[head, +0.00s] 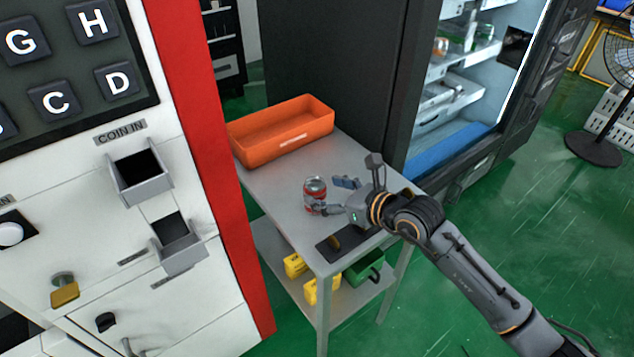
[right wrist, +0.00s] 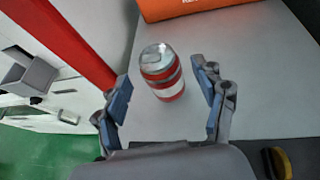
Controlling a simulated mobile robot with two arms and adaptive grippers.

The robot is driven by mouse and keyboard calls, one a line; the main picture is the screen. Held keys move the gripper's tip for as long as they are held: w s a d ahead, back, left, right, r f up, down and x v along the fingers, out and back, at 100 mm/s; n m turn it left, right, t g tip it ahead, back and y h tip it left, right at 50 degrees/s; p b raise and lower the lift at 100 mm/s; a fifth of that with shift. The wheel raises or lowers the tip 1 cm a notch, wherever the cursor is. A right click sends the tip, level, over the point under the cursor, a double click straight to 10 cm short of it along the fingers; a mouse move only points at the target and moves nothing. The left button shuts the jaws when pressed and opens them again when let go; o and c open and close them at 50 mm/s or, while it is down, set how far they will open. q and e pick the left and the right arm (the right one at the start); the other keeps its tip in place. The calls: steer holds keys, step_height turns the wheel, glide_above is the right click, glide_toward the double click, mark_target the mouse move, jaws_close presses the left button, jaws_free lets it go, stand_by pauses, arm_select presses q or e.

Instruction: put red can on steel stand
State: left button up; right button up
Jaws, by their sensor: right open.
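A red can (head: 315,194) with a silver top stands upright on the grey steel stand (head: 275,190). In the right wrist view the can (right wrist: 162,75) is between and a little beyond the fingertips, with gaps on both sides. My right gripper (head: 336,196) is open beside the can, reaching in from the right, low over the stand top. Its two blue-padded fingers also show in the right wrist view (right wrist: 161,92). My left gripper is not in view.
An orange bin (head: 283,137) sits at the stand's back. A dark flat item (head: 340,244) lies near its front edge. Yellow items (head: 308,288) and a green box (head: 364,268) are on the lower shelf. A red-edged white machine (head: 190,290) stands left, a dark open cabinet (head: 340,70) behind.

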steer(key=p+v, duration=0.2)
steer(key=v, duration=0.6)
